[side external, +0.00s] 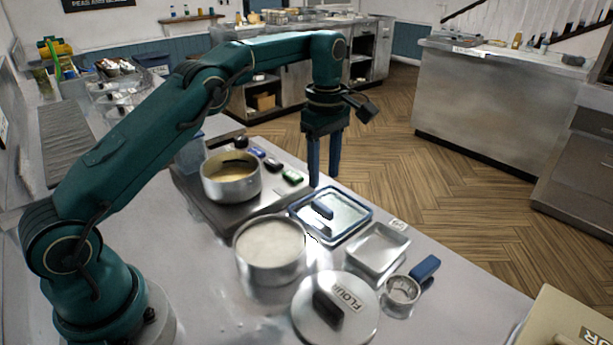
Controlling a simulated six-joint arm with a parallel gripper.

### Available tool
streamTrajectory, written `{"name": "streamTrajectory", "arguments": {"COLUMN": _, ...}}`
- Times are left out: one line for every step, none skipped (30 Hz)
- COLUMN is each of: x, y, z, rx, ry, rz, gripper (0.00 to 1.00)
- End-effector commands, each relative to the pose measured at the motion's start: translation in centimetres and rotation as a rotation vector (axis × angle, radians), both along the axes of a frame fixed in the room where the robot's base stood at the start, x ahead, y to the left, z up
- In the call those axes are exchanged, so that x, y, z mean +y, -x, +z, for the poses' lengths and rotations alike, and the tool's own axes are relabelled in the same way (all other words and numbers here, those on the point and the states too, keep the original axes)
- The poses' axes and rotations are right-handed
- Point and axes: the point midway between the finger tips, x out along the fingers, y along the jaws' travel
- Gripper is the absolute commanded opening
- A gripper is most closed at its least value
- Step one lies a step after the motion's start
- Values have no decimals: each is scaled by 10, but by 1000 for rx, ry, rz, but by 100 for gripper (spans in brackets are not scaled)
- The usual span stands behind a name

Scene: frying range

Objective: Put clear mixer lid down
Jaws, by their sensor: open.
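The clear lid (347,213) is square with a blue rim and a dark blue handle (322,208) on top. It lies flat near the middle of the counter, but I cannot tell whether something is under it. My gripper (323,181) points straight down at the lid's far edge, with its two blue fingers apart and nothing between them. The fingertips look above or just behind the rim. The handle is apart from the fingers.
An open pot of white flour (270,246) stands left of the lid. A round FLOUR lid (348,325), square metal pan (392,245) and blue-handled cup (402,291) are nearer. A pot (232,190) sits on the burner plate behind.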

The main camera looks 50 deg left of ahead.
Motion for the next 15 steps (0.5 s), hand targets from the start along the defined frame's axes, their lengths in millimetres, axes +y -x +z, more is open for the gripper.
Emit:
{"name": "streamTrajectory", "arguments": {"x": -1, "y": 1, "z": 6, "rx": -8, "ry": -1, "rz": -20, "gripper": 49}}
{"name": "streamTrajectory", "arguments": {"x": -2, "y": 3, "z": 10, "rx": -15, "ry": -2, "rz": -39, "gripper": 49}}
{"name": "streamTrajectory", "arguments": {"x": -3, "y": 5, "z": 17, "rx": -25, "ry": -3, "rz": -72, "gripper": 49}}
{"name": "streamTrajectory", "arguments": {"x": -4, "y": 8, "z": 23, "rx": -35, "ry": -5, "rz": -101, "gripper": 49}}
{"name": "streamTrajectory", "arguments": {"x": -5, "y": 11, "z": 30, "rx": -46, "ry": -8, "rz": -136, "gripper": 49}}
{"name": "streamTrajectory", "arguments": {"x": -7, "y": 16, "z": 39, "rx": -63, "ry": -12, "rz": -188, "gripper": 49}}
{"name": "streamTrajectory", "arguments": {"x": -8, "y": 20, "z": 47, "rx": -76, "ry": -16, "rz": -230, "gripper": 49}}
{"name": "streamTrajectory", "arguments": {"x": -10, "y": 25, "z": 54, "rx": -89, "ry": -21, "rz": -275, "gripper": 49}}
{"name": "streamTrajectory", "arguments": {"x": -12, "y": 32, "z": 63, "rx": -107, "ry": -28, "rz": -334, "gripper": 49}}
{"name": "streamTrajectory", "arguments": {"x": -13, "y": 38, "z": 69, "rx": -120, "ry": -34, "rz": -379, "gripper": 49}}
{"name": "streamTrajectory", "arguments": {"x": -15, "y": 44, "z": 74, "rx": -134, "ry": -41, "rz": -422, "gripper": 49}}
{"name": "streamTrajectory", "arguments": {"x": -17, "y": 52, "z": 81, "rx": -151, "ry": -50, "rz": -481, "gripper": 49}}
{"name": "streamTrajectory", "arguments": {"x": -18, "y": 59, "z": 86, "rx": -164, "ry": -57, "rz": -525, "gripper": 49}}
{"name": "streamTrajectory", "arguments": {"x": -19, "y": 66, "z": 90, "rx": -177, "ry": -66, "rz": -568, "gripper": 49}}
{"name": "streamTrajectory", "arguments": {"x": -21, "y": 76, "z": 95, "rx": -194, "ry": -78, "rz": -627, "gripper": 49}}
